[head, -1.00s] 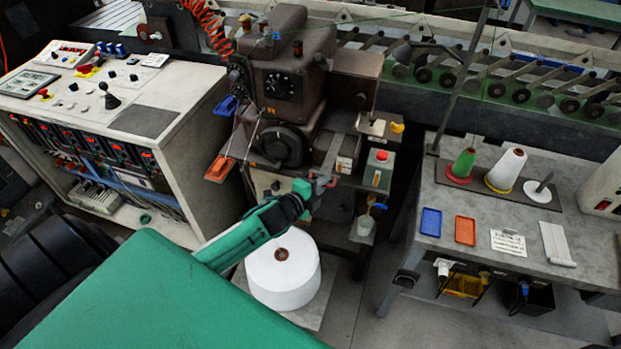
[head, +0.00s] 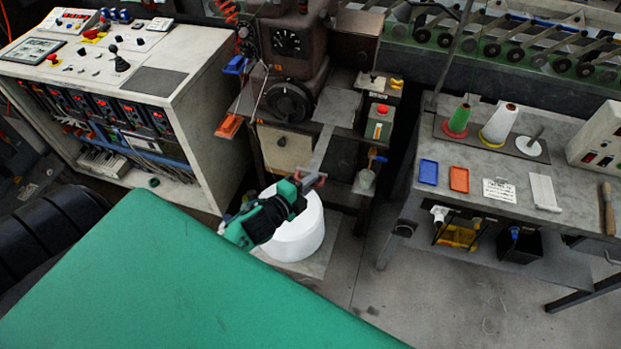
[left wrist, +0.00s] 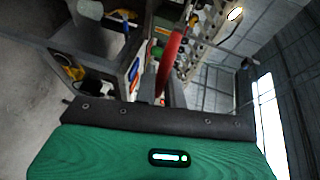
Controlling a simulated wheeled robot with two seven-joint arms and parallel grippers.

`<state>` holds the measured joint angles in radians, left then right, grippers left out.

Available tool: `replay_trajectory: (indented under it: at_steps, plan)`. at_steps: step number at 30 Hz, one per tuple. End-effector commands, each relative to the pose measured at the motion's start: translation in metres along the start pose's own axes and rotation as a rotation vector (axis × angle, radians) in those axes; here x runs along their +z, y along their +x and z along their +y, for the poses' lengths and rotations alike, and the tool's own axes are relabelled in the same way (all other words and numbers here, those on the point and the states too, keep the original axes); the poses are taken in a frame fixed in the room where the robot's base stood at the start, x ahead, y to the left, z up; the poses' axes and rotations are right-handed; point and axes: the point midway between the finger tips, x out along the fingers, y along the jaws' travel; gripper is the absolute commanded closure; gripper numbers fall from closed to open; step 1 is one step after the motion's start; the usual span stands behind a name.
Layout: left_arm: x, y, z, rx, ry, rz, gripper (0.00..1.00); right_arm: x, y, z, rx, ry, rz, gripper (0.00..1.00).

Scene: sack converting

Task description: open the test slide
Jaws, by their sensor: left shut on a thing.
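The test slide (head: 321,150) is a narrow grey bar in the head view. It sticks out from the front of the brown machine (head: 293,60) towards me, below a grey plate. A red handle (head: 321,179) is at its near end; in the left wrist view it is a red bar (left wrist: 171,60). The finger contact is partly hidden. My right gripper is not in view.
A control console (head: 190,70) stands left of the machine. A grey table (head: 400,205) with cones and small trays stands to the right. A green and red button box (head: 380,122) is close right of the slide. Open floor (head: 430,310) lies between me and the table.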

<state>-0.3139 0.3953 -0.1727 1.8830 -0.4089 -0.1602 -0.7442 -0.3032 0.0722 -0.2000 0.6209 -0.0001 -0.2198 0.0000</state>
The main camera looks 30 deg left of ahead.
Motion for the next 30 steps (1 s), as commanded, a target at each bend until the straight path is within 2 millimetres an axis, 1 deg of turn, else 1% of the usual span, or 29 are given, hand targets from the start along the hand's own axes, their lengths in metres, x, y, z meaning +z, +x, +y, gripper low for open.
replay_trajectory:
  at_steps: [2,6,7,9,10,18,22,26,30]
  plan:
    - [0.0,0.0,0.0,-0.001,0.0,0.001,1.0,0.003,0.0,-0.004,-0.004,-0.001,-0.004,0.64]
    - [0.0,0.0,0.0,-0.001,0.0,0.001,1.0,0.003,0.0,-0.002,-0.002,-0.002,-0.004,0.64]
    - [0.0,0.0,0.0,-0.001,0.0,0.001,0.85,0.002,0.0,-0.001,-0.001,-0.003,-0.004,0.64]
    - [0.0,0.0,0.0,-0.001,0.0,0.001,0.72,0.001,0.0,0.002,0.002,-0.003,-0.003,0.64]
    - [0.0,0.0,0.0,0.0,0.0,0.001,0.68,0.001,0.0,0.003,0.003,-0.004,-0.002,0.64]
    - [0.0,0.0,0.0,0.0,0.0,0.001,0.68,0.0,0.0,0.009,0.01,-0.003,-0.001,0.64]
    - [0.0,-0.006,0.002,0.001,0.0,0.0,0.68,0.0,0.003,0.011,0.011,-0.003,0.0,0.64]
    - [0.001,-0.021,0.003,0.001,0.001,0.001,0.68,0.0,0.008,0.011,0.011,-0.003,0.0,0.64]
    - [0.0,-0.044,0.004,0.002,0.0,0.001,0.68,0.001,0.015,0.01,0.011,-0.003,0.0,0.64]
